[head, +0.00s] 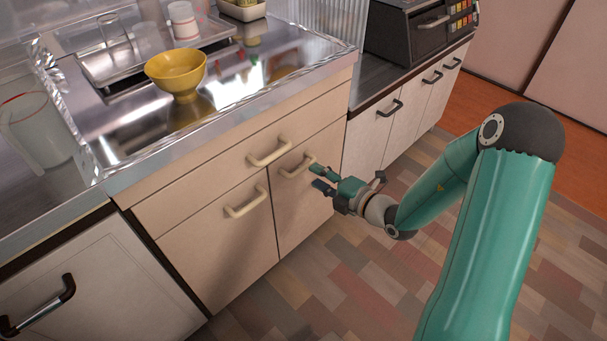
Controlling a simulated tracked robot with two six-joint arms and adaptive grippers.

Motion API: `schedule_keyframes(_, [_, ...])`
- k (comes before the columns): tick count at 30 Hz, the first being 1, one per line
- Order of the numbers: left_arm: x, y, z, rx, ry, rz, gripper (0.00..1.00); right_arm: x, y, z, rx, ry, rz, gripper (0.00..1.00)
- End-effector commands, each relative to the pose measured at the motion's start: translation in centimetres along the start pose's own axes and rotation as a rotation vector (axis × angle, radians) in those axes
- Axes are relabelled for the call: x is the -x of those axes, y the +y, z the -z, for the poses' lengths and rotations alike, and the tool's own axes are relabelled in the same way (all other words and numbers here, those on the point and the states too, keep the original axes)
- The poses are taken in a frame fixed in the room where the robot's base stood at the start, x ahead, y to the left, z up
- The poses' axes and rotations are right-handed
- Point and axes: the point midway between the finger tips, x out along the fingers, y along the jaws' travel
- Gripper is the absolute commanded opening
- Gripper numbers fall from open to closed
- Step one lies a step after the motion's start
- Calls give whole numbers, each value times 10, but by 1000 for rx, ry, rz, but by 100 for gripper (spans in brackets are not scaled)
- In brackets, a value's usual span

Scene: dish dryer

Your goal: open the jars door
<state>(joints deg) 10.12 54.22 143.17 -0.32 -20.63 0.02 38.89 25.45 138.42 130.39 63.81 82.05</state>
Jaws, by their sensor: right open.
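A cream cabinet under the steel counter has a left door (205,240) and a right door (300,200), both shut, each with a beige bar handle. No label or jars show, so I cannot tell which door is the jars door. The left door's handle (247,203) is clear of me. The right door's handle (297,166) is just left of and above my right gripper (318,178), which is open and empty, its fingers pointing at that door. The fingertips look close to the handle; I cannot tell whether they touch it. My left gripper is out of view.
A drawer with a beige handle (269,152) is above the doors. On the counter are a yellow bowl (176,73), a metal tray (98,67) with cups and a clear jug (38,128). White cabinets flank the cream one. The tiled floor (300,290) in front is clear.

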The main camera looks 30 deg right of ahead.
Motion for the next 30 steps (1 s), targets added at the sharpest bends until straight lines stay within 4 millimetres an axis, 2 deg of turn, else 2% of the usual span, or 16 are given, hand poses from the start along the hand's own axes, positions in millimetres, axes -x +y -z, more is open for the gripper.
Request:
schedule_keyframes(3, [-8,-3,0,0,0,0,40,-26,-2,1,1,4,-2,40])
schedule_keyframes(9, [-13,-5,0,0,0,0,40,-52,-1,1,1,2,-1,40])
schedule_keyframes(14, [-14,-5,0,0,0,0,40,-61,0,1,1,1,0,40])
schedule_keyframes(22, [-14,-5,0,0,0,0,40,-62,0,0,0,1,0,40])
schedule_keyframes(30, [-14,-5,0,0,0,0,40,-61,0,1,0,1,1,0])
